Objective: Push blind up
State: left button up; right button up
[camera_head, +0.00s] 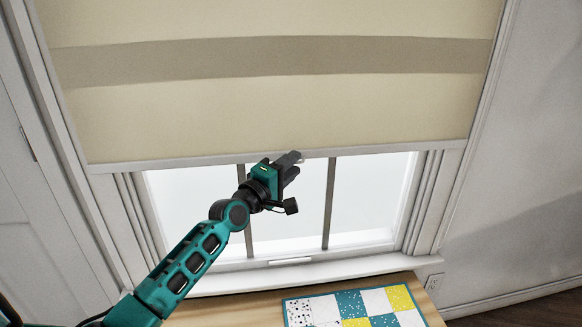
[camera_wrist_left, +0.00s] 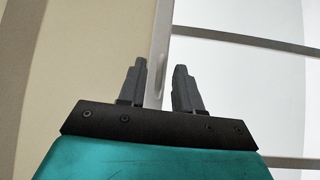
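The beige blind (camera_head: 300,105) hangs over the upper part of the window, with a darker band across it and a pale bottom rail (camera_head: 400,149). The lower window is uncovered. My left gripper (camera_head: 295,164) is at the rail near its middle, fingertips pointing up and right. In the left wrist view the fingers (camera_wrist_left: 160,72) stand apart with a gap, and the rail (camera_wrist_left: 161,45) runs between them in the picture. A small pale bulge on the rail shows there. Nothing is clearly gripped, and contact cannot be told. My right gripper is out of view.
The window (camera_head: 285,205) has dark vertical bars and a white sill (camera_head: 345,268). Below it is a wooden top (camera_head: 235,310) with a patchwork cloth (camera_head: 352,306).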

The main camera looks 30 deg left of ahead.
pick_arm(q)
jog(key=shift+w, duration=0.15)
grip_shut()
jog(key=shift+r, duration=0.1)
dwell(1.4)
